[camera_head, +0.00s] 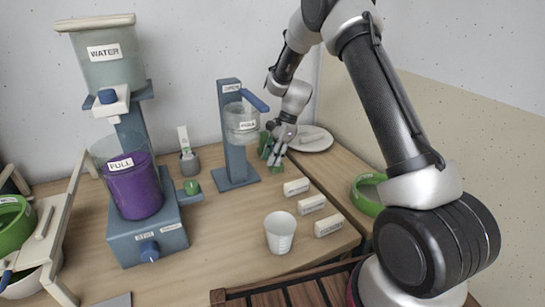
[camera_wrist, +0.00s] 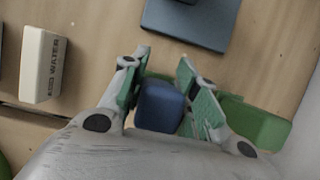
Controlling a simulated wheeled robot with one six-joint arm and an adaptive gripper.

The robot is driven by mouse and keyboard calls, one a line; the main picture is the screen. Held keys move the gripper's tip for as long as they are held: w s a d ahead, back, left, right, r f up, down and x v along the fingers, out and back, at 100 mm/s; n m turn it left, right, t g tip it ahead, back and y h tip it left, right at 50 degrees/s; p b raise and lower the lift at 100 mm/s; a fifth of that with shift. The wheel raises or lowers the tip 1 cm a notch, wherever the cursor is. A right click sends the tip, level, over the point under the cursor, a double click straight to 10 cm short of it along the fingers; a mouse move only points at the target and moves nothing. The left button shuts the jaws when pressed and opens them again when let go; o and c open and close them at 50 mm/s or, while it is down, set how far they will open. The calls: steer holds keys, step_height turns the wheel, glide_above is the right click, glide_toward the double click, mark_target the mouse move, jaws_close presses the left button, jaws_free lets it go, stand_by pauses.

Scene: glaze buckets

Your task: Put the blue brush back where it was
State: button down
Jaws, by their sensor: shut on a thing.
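My gripper (camera_head: 273,155) is low over the back of the table, just right of the blue-grey stand. In the wrist view my gripper (camera_wrist: 160,98) has its green-padded fingers on either side of a dark blue block-shaped thing, which I take for the blue brush (camera_wrist: 158,108), and is shut on it. Only its top shows; its lower part is hidden, and I cannot tell whether it touches the table. In the head view my fingers hide it. A green block (camera_wrist: 258,121) lies close beside the right finger.
The blue-grey stand (camera_head: 233,150) is close to my gripper. A white plate (camera_head: 325,145) is behind it, to the right. Several white labelled blocks (camera_head: 312,204) and a white cup (camera_head: 280,233) stand in front. The water dispenser (camera_head: 150,238) with purple liquid is at left.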

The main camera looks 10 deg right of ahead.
steer(key=c, duration=1.1)
jaws_free()
